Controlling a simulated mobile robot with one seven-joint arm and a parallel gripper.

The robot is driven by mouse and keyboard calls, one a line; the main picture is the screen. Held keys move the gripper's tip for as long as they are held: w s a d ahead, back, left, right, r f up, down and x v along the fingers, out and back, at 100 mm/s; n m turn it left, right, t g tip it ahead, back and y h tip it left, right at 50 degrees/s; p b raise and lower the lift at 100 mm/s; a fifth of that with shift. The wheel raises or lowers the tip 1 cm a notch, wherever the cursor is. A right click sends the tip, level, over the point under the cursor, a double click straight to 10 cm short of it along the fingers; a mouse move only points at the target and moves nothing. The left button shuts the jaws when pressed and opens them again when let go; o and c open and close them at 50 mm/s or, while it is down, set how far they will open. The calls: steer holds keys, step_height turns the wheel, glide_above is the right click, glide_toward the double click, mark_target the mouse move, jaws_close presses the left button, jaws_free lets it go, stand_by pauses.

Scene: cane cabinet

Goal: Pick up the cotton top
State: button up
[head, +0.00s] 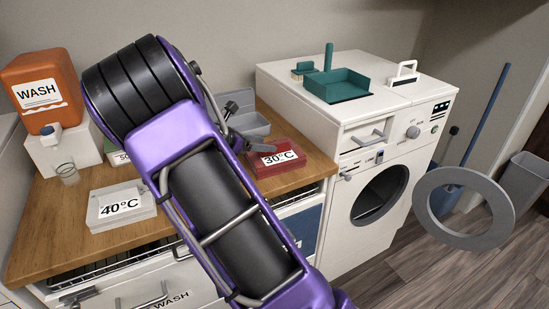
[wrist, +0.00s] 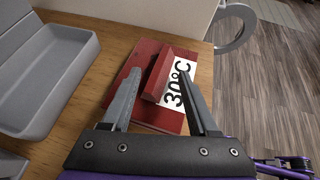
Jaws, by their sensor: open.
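I cannot make out anything that is clearly a cotton top. A red flat tray (wrist: 145,115) with a white 30°C label lies on the wooden counter; it also shows in the head view (head: 282,163). A raised red block (wrist: 171,72) sits on it, and I cannot tell whether it is cloth or part of the tray. My gripper (wrist: 160,75) is open above the red tray, its two fingers on either side of the block in the wrist view. Nothing is between the fingers that I can see held. Contact cannot be judged.
A grey open tray (wrist: 45,75) stands to the left of the red one in the wrist view. A white 40°C box (head: 120,207), an orange WASH container (head: 38,90) and a washing machine (head: 365,150) with its round door (head: 432,205) open stand around.

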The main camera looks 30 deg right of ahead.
mark_target(275, 154)
steer(key=x, duration=0.3)
steer(key=shift+w+d, duration=0.1)
steer(key=shift+c, duration=0.3)
jaws_close()
steer(key=shift+f, duration=0.1)
stand_by(1.0)
